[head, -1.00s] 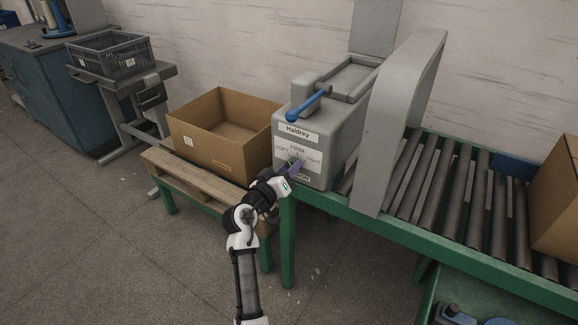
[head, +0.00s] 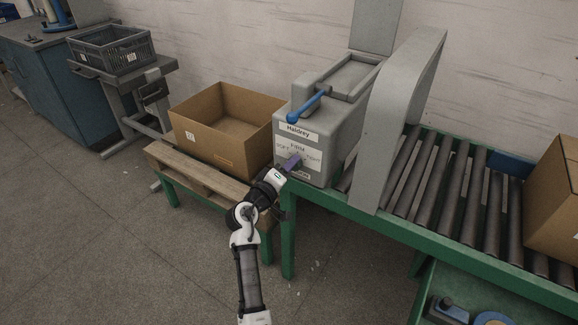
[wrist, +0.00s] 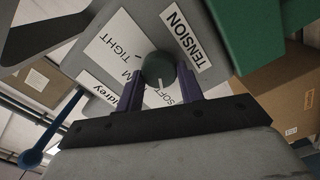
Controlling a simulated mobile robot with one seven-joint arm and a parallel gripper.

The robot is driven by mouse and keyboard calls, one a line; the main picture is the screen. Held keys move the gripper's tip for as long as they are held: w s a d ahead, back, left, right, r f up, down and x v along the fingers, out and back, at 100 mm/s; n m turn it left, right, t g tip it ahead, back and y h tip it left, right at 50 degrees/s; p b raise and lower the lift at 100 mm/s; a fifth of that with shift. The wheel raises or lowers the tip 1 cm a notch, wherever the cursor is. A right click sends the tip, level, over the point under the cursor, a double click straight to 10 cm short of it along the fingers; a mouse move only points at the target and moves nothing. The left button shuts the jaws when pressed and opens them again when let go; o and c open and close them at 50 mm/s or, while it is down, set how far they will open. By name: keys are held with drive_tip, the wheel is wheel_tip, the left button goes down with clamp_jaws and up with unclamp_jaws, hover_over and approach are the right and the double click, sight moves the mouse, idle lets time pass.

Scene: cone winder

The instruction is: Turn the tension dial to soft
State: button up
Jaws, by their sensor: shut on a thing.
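The tension dial (wrist: 158,70) is a dark green-grey round knob on the grey machine's front panel, seen in the wrist view. My gripper (wrist: 161,78) has its purple fingers on either side of the dial and is shut on it. The dial's white mark points down in that view, between the partly hidden FIRM lettering and the SOFT lettering (wrist: 168,92). TIGHT (wrist: 112,48) is at the upper left, and the TENSION label (wrist: 186,37) at the upper right. In the head view my gripper (head: 291,163) is against the panel, and its fingers hide the dial.
The grey machine (head: 335,125) has a blue-handled lever (head: 307,104) on top. An open cardboard box (head: 215,140) stands on a wooden pallet top (head: 195,172) to the left. A roller conveyor (head: 440,190) runs right, with another cardboard box (head: 555,200). Open floor is in front.

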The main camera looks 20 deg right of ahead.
idle(0.3)
drive_tip(key=o, duration=1)
drive_tip(key=shift+s+a, duration=0.1)
drive_tip(key=shift+a, duration=0.05)
drive_tip(key=b+v, duration=0.2)
drive_tip(key=v, duration=1.1)
drive_tip(key=shift+s+a+b, duration=0.2)
drive_tip(key=shift+b, duration=0.15)
